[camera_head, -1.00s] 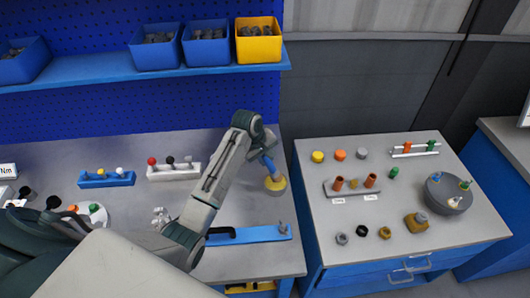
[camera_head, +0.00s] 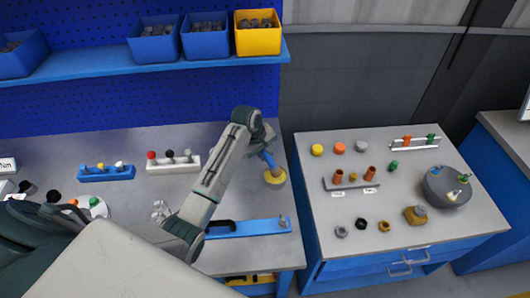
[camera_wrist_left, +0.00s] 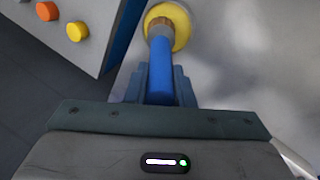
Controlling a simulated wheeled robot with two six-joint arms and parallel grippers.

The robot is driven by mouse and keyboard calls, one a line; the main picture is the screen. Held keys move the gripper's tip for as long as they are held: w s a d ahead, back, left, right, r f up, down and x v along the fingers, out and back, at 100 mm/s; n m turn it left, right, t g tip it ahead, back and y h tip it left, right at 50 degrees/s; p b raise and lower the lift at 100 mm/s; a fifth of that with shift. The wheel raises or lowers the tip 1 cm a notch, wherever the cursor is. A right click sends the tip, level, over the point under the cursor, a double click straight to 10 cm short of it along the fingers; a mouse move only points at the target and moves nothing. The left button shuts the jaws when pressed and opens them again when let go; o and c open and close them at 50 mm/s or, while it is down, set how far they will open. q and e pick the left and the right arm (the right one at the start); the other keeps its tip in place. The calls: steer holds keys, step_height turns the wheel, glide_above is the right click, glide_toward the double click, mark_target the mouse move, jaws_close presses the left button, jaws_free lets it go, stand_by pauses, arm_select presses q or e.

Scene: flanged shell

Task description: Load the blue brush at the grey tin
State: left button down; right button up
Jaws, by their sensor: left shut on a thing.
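My left gripper (camera_head: 264,152) is shut on the handle of the blue brush (camera_head: 268,163), over the right end of the left bench. The brush points down at the grey tin (camera_head: 275,184), which shows yellow on top. In the left wrist view, the blue brush (camera_wrist_left: 161,75) runs forward from between the fingers. The bristles are hidden, so I cannot tell how deep the tip is. My right gripper is not in view.
A blue tray (camera_head: 262,228) lies on the bench in front of the tin. Racks with coloured knobs (camera_head: 173,164) stand to the left. Beyond a narrow gap, the right bench (camera_head: 315,220) holds caps, nuts and a dark round holder (camera_head: 434,188). Shelf bins are above.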

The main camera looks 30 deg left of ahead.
arm_select(q)
steer(key=shift+f, duration=0.5)
stand_by(1.2)
steer(key=shift+s, duration=0.1)
steer(key=shift+r, duration=3.55)
